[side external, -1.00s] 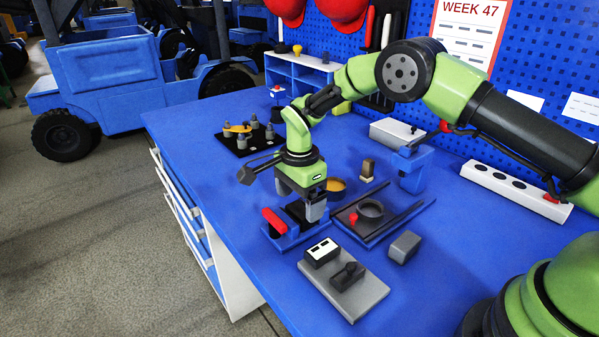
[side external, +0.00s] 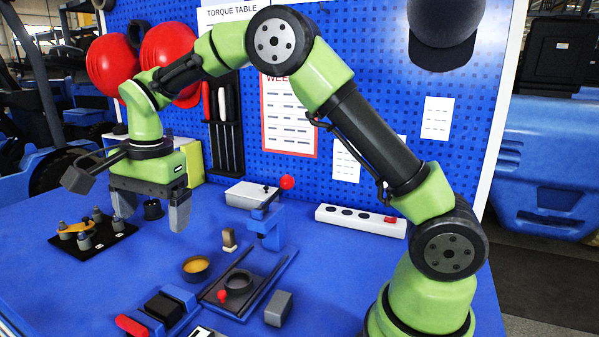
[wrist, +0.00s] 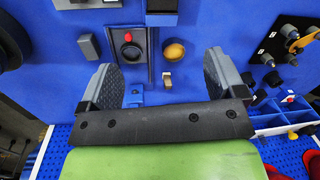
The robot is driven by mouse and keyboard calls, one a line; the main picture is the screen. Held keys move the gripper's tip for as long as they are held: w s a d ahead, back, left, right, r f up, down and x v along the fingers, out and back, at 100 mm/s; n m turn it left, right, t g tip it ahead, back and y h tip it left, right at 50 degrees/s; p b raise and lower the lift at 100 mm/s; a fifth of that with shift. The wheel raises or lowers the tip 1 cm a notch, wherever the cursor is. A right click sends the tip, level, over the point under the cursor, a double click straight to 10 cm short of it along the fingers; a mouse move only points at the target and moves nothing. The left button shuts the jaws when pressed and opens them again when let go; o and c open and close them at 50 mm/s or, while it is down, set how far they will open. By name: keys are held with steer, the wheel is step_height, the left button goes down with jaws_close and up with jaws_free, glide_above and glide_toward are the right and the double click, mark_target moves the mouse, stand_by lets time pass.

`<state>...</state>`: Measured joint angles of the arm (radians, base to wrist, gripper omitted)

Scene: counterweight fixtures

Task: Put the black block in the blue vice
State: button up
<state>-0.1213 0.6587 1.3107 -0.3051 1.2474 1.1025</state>
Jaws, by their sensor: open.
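The blue vice (side external: 185,296), with its red handle (side external: 131,325), stands at the front of the bench in the side view. The black block (side external: 164,307) sits between its jaws, level as far as I can tell. In the wrist view, the block (wrist: 162,5) shows at the top edge, cut off by the frame, with a blue jaw (wrist: 162,19) beside it. My gripper (side external: 151,208) is open and empty, raised above the bench behind the vice and apart from it. Its two spread fingers also show in the wrist view (wrist: 162,82), with nothing held between them.
A tray (side external: 262,281) with a dark ring and red knob lies right of the vice. A grey block (side external: 278,308), yellow-filled bowl (side external: 196,268), small beige-and-dark block (side external: 229,240) and blue stand (side external: 269,228) are nearby. A black plate with pegs (side external: 92,240) lies left.

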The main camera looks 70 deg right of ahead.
steer(key=s+d+r+n+t, duration=0.1)
steer(key=s+r+n+t, duration=0.15)
steer(key=s+r, duration=0.35)
steer(key=s+r+n+t, duration=0.1)
steer(key=s+n, duration=0.3)
steer(key=s, duration=0.5)
steer(key=s+d+r+n+t+y, duration=0.1)
steer(key=s+r+n+t, duration=0.1)
steer(key=s+n, duration=0.3)
steer(key=s, duration=0.4)
steer(key=shift+s+d+r, duration=0.15)
steer(key=shift+s+d, duration=0.1)
steer(key=shift+d, duration=0.05)
